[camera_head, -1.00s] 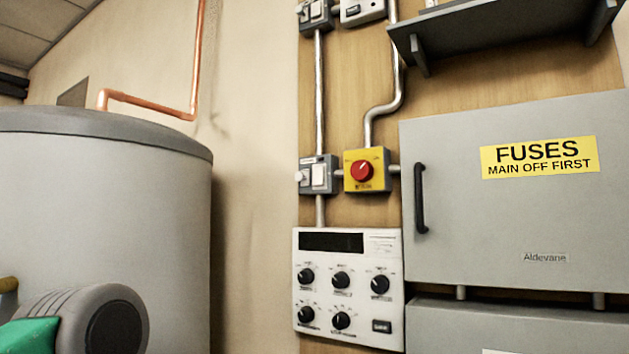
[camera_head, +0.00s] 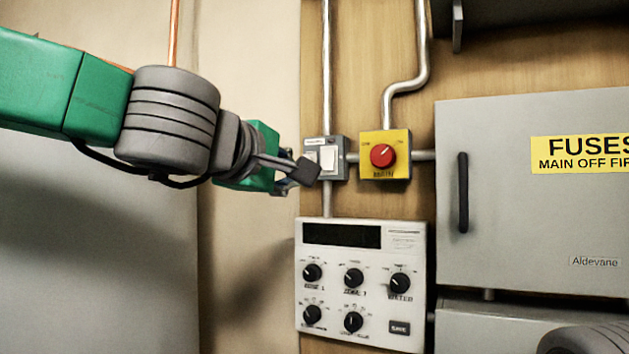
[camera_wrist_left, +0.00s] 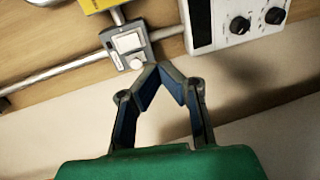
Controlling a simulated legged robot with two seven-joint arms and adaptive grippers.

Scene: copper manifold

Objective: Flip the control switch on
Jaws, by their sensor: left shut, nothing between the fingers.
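The control switch is a small grey box (camera_head: 340,171) with a white rocker plate (camera_head: 328,158), mounted on the wooden board left of a yellow box with a red knob. It also shows in the left wrist view (camera_wrist_left: 130,43), with a white round knob beside the rocker. My left gripper (camera_head: 308,170) has its fingertips together and empty, at the left side of the switch box. In the left wrist view its fingertips (camera_wrist_left: 160,68) are just below the round knob; I cannot tell whether they touch. The rocker's on or off state is not clear. My right gripper is not in view.
The yellow box (camera_head: 398,140) with the red knob is close to the right. A white control panel (camera_head: 375,337) with several black knobs is below. A grey fuse cabinet (camera_head: 500,220) stands at the right. Metal conduits (camera_head: 326,80) run to the switch.

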